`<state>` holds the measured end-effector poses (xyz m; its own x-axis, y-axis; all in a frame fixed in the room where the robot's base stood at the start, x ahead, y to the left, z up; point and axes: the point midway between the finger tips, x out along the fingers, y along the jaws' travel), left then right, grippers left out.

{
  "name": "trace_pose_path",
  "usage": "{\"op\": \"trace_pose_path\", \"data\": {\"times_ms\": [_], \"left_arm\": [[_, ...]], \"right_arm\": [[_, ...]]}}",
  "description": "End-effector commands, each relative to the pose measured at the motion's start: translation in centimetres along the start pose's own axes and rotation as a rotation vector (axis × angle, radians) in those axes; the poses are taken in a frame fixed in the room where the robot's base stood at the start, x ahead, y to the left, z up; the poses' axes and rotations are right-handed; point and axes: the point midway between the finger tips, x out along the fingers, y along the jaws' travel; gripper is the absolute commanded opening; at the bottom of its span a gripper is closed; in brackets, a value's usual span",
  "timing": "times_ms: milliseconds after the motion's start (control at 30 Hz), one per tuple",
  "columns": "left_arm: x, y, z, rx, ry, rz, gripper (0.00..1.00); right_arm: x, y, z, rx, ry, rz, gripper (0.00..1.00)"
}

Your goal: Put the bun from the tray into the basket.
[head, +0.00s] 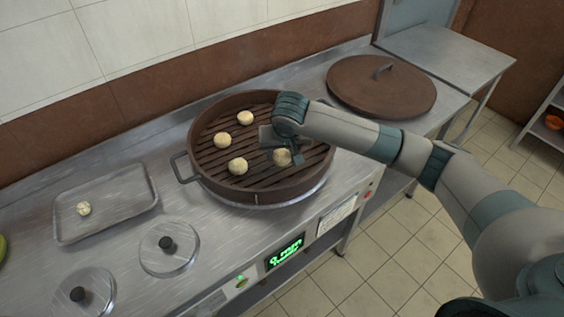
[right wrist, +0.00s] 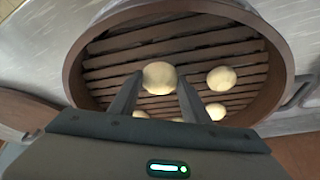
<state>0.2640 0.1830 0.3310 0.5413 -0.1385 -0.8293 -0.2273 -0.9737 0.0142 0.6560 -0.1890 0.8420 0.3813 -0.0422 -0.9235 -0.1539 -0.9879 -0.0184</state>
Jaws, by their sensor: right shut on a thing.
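The basket (head: 195,172) is a round brown steamer with a slatted floor, and it fills much of the right wrist view (right wrist: 272,110). My right gripper (head: 281,149) reaches into it from the right, over its near right part. It is shut on a pale round bun (head: 283,158), which shows between its fingers in the right wrist view (right wrist: 159,77). I cannot tell whether this bun touches the slats. Several other buns (head: 238,166) lie on the slats. The metal tray (head: 118,219) at left holds one bun (head: 84,208). My left gripper is out of view.
A large brown lid (head: 381,85) lies on the counter right of the basket. Two round metal lids with black knobs (head: 169,248) sit in front of the tray. A control panel (head: 285,252) is on the counter's front. The basket's raised wall surrounds my gripper.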

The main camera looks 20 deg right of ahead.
Motion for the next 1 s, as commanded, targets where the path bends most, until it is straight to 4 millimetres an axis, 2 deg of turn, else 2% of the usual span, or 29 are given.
{"op": "trace_pose_path", "data": {"times_ms": [233,367,600,700,1000], "left_arm": [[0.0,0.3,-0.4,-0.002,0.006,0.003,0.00],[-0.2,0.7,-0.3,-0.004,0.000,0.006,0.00],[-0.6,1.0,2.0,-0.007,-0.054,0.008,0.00],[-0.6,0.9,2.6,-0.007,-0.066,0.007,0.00],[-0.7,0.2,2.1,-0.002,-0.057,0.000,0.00]], "right_arm": [[0.2,0.1,0.1,0.000,-0.001,0.001,0.21],[1.3,0.1,0.7,0.000,-0.003,0.002,0.21],[3.5,0.2,1.6,-0.001,-0.001,0.002,0.21],[3.7,0.1,1.6,-0.001,0.000,0.000,0.21],[3.8,0.1,1.7,-0.001,-0.001,0.000,0.21]]}}
